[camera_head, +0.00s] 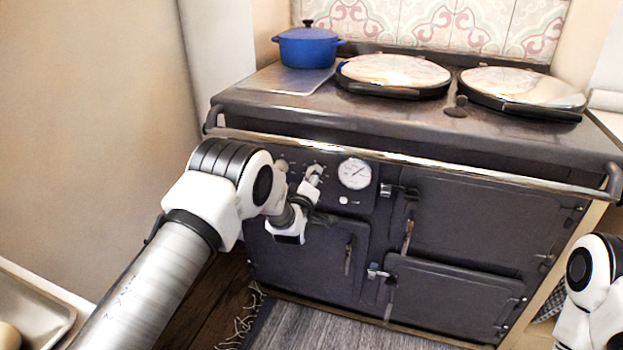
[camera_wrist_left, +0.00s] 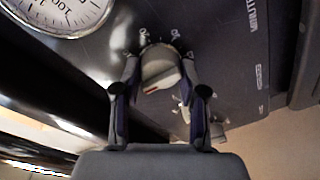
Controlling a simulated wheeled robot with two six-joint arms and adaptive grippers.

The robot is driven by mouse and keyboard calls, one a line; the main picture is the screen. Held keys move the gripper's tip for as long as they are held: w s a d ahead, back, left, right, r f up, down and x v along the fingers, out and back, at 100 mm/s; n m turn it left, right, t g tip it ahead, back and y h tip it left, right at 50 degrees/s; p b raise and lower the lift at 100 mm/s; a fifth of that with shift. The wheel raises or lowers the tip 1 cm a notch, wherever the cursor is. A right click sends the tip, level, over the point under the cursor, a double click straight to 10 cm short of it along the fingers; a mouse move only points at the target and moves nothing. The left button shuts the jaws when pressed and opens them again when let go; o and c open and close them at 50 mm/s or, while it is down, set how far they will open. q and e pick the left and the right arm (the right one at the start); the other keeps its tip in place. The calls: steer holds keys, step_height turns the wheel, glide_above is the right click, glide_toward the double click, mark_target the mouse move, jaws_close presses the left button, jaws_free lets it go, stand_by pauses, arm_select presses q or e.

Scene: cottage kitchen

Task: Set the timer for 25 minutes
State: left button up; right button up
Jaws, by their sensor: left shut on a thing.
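The timer knob (camera_wrist_left: 160,68) is a pale round knob with a red mark, on the dark front panel of the range cooker, with printed numbers around it and the word "MINUTES" partly readable beside it. My left gripper (camera_wrist_left: 160,80) has a finger on each side of the knob and is shut on it. In the head view my left gripper (camera_head: 312,180) is at the panel, left of the round gauge, and largely hides the knob. The exact number at the red mark is too small to read. Of my right arm only links show at the right edge; its gripper is out of view.
The white round gauge (camera_head: 354,173) sits just right of my left gripper. A metal rail (camera_head: 400,158) runs along the cooker front above the panel. Oven doors with handles are below. A blue pot (camera_head: 307,48) and two lidded hotplates (camera_head: 394,71) are on top.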

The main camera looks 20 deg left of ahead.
arm_select(q)
steer(key=shift+m, duration=0.3)
steer(key=m+b, duration=0.1)
steer(key=m, duration=0.4)
steer(key=shift+f+m+t, duration=0.1)
steer(key=shift+m+t, duration=0.2)
steer(key=shift+m, duration=0.1)
steer(key=m+b, duration=0.1)
steer(key=m, duration=0.5)
steer(key=shift+m+h, duration=0.4)
steer(key=m, duration=0.3)
steer(key=m+h, duration=0.1)
steer(key=m, duration=0.3)
steer(key=shift+f+t+b, duration=0.1)
steer(key=shift+t+b, duration=0.2)
steer(key=shift+b, duration=0.1)
steer(key=m+h, duration=0.1)
steer(key=m, duration=0.5)
steer(key=o, duration=1.1)
steer(key=shift+o, duration=0.2)
